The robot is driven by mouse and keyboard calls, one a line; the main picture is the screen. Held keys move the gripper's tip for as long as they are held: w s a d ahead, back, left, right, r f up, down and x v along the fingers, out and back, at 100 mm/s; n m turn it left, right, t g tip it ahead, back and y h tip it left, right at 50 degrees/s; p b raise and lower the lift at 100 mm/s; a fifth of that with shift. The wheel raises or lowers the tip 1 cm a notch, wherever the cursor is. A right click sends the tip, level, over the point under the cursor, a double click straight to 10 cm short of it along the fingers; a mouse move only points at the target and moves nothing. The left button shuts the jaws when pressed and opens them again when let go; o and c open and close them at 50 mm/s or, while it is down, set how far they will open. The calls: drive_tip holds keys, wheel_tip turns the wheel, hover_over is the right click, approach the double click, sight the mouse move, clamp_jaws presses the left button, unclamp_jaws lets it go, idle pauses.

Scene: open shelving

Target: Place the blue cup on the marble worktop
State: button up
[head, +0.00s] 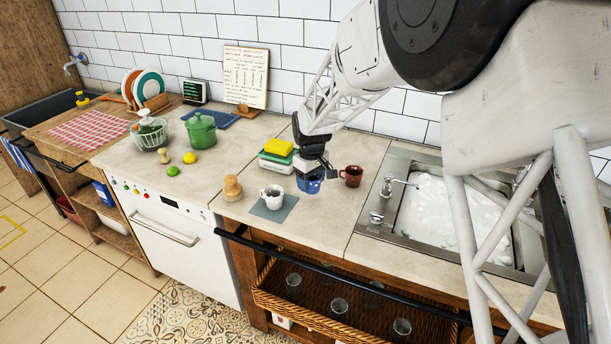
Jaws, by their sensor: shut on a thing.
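The blue cup (309,186) is at my gripper (318,169), in the middle of the pale marble worktop (327,222). My gripper is shut on the cup from above and hides part of its rim. The cup is upright. I cannot tell whether its base touches the worktop or hangs just above it. A dark red mug (351,176) stands close to its right. A white speckled mug (272,197) stands to its left on a grey mat (287,209).
A sponge on stacked boxes (276,162) stands behind left of the cup. The sink (440,215), full of suds, is at the right. A wooden object (232,188) stands left of the mat. A dark rail (290,257) runs along the front edge. The worktop's front strip is clear.

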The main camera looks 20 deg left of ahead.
drive_tip(key=shift+w+a+f, duration=0.1)
drive_tip(key=shift+w+a, duration=0.7)
drive_tip(key=shift+w, duration=0.25)
drive_tip(key=shift+w+a+f, duration=0.1)
drive_tip(key=shift+w+a, duration=0.65)
drive_tip(key=shift+w, duration=0.35)
drive_tip(key=shift+w+a+f, duration=0.1)
drive_tip(key=shift+w+a, duration=0.7)
drive_tip(key=shift+w, duration=0.25)
drive_tip(key=shift+f, duration=1.8)
drive_tip(key=shift+f, duration=0.1)
drive_tip(key=o, duration=1)
drive_tip(key=shift+c, duration=0.2)
wheel_tip(320, 180, up, 12)
